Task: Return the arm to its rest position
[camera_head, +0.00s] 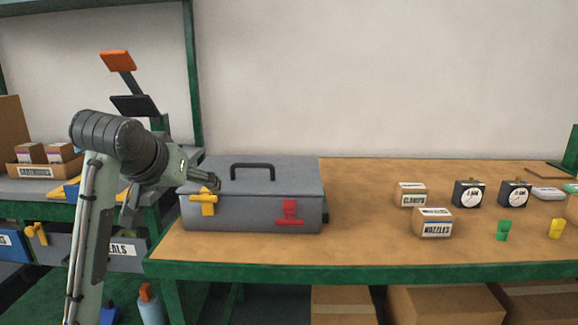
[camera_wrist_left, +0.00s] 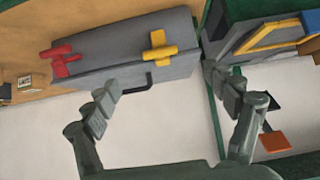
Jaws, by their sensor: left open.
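My left arm comes in from the left in the head view, with its left gripper (camera_head: 208,182) in front of the left part of a closed grey toolbox (camera_head: 255,213). The gripper is open and nothing shows between its fingers. In the left wrist view the open left gripper (camera_wrist_left: 160,84) has its two fingers spread, with the toolbox (camera_wrist_left: 125,72) and its dark handle (camera_wrist_left: 138,88) beyond them. The toolbox has a yellow latch (camera_head: 205,203) and a red latch (camera_head: 289,213) on its front. The gripper looks close to the toolbox, but I cannot tell if they touch. My right gripper is not in view.
The workbench (camera_head: 370,240) has a clear stretch right of the toolbox. Small boxes marked Clamps (camera_head: 410,195) and Nozzles (camera_head: 434,223), dial gauges (camera_head: 469,194) and green (camera_head: 503,230) and yellow (camera_head: 555,229) parts stand farther right. A side bench holds a Cartridges box (camera_head: 38,171).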

